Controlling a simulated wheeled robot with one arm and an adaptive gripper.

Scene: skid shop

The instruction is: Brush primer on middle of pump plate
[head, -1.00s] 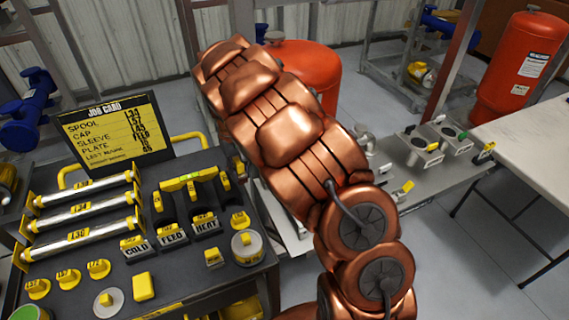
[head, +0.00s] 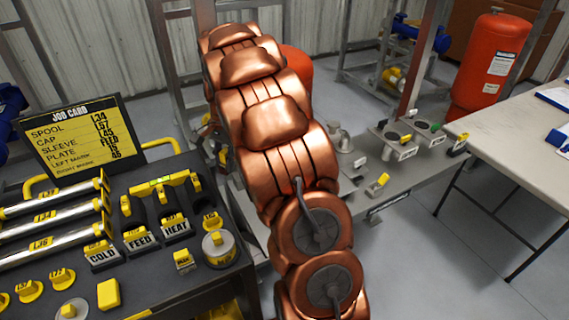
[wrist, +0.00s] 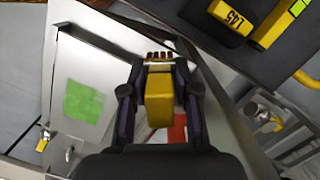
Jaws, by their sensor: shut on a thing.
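My gripper (wrist: 158,97) is in the wrist view, with its two dark fingers shut on a yellow-handled brush (wrist: 159,100). Brown-red bristles show at the brush's far end, past a pale band. A light grey metal plate (wrist: 105,62) lies beyond and to the left of the brush, with a green square (wrist: 83,102) on it. It looks like the pump plate, but I cannot be sure. A red patch shows behind the fingers, partly hidden. Whether the bristles touch a surface is unclear. In the head view my arm hides the gripper and brush.
A dark bench (head: 150,277) at left holds silver rods, yellow-tagged parts and COLD, FEED and HEAT blocks. A job card (head: 72,140) stands behind them. A low grey shelf (head: 395,185) is right of my arm, then a white table (head: 510,140) and a red tank (head: 490,65).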

